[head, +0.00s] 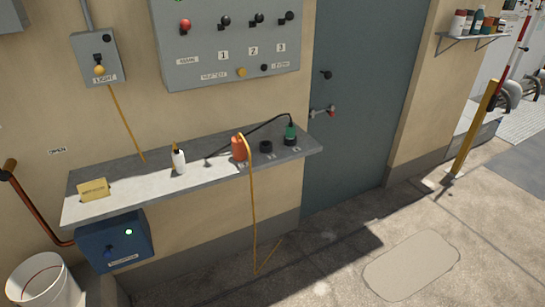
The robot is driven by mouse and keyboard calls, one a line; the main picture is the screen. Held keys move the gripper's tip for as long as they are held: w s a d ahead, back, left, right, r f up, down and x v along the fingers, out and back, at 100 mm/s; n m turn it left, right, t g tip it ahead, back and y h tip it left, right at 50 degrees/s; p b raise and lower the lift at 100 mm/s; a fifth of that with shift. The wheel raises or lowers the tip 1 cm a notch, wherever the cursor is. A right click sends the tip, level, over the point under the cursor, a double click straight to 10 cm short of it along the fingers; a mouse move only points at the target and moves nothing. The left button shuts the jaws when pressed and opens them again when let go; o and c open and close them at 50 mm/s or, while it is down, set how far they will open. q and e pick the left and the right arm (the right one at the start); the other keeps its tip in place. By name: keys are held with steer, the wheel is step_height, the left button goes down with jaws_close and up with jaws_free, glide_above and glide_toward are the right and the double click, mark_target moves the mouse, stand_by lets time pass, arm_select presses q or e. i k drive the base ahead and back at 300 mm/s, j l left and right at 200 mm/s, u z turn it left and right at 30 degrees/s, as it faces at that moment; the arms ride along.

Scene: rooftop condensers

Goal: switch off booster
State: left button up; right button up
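A blue box (122,239) is fixed to the wall under the left end of the shelf. Its front has a lit green lamp (129,232), a small dark knob or switch (108,252) and a white label (124,260) too small to read for certain. I cannot tell for sure whether this box is the booster. Neither of my grippers is in view.
A grey shelf (215,180) holds a yellow block, a white bottle, an orange container and a green-topped item. Above it are a grey switch panel (225,50) and a light switch box (97,58). A white bucket (45,283) stands left of the blue box. Floor at right is open.

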mark_target(107, 254)
steer(key=u, duration=1.5)
